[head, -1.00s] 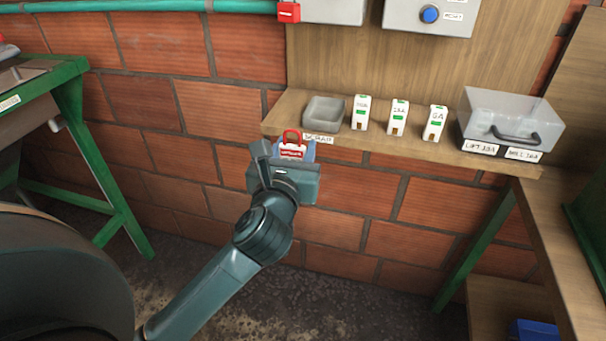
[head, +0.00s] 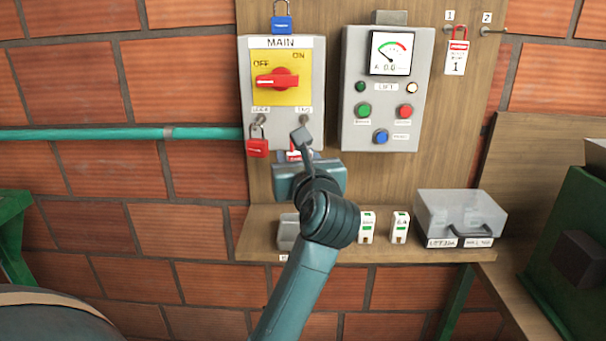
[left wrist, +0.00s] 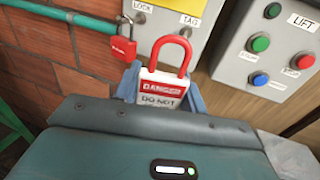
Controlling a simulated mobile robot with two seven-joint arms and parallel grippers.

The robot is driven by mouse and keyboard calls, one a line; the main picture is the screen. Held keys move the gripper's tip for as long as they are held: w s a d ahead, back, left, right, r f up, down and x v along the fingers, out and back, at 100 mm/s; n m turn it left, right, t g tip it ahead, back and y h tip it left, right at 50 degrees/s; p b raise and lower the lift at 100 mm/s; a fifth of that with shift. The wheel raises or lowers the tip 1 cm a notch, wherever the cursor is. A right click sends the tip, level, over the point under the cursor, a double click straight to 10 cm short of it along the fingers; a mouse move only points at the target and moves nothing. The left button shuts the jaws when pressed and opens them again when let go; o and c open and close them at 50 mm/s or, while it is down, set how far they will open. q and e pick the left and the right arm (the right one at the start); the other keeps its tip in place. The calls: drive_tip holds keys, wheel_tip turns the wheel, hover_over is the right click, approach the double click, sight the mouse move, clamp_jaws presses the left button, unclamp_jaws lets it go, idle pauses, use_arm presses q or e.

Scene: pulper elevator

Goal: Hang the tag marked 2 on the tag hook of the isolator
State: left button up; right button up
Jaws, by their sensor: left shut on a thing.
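My left gripper (head: 300,157) is shut on a tag (left wrist: 162,90) with a red loop on top and a red "DANGER / DO NOT" band. The lower part of the tag is hidden, so I cannot read its number. The isolator (head: 246,85) is a grey box with a red switch on a yellow plate, marked MAIN. Its tag hook (head: 305,119) is at the lower right, above my gripper. In the left wrist view the tag hook (left wrist: 190,20) shows above and slightly right of the loop, apart from it. My right gripper is not in view.
A red padlock (head: 257,147) hangs at the isolator's LOCK point, left of my gripper. The lift panel (head: 430,60) is to the right. A tag marked 1 (head: 456,60) hangs on peg 1; peg 2 (head: 490,31) is bare. A shelf (head: 375,256) runs below.

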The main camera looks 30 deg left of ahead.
use_arm(q)
drive_tip(key=shift+w+r, duration=0.2)
drive_tip(key=shift+r, duration=0.2)
drive_tip(key=shift+w, duration=0.1)
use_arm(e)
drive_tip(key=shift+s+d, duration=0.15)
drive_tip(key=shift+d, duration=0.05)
use_arm(q)
drive_tip(key=shift+w+a+f, duration=0.1)
drive_tip(key=shift+w+a, duration=0.2)
drive_tip(key=shift+w, duration=0.3)
drive_tip(key=w+a+f+b, duration=0.1)
drive_tip(key=w+a, duration=0.3)
drive_tip(key=w, duration=0.2)
drive_tip(key=shift+w+f+b, duration=0.25)
drive_tip(key=shift+w+b, duration=0.05)
drive_tip(key=shift+b, duration=0.05)
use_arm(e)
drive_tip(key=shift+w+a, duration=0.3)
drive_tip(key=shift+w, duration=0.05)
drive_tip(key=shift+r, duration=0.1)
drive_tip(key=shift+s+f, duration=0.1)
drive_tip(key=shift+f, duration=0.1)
use_arm(q)
drive_tip(key=o, duration=1.1)
drive_tip(key=shift+c, duration=0.2)
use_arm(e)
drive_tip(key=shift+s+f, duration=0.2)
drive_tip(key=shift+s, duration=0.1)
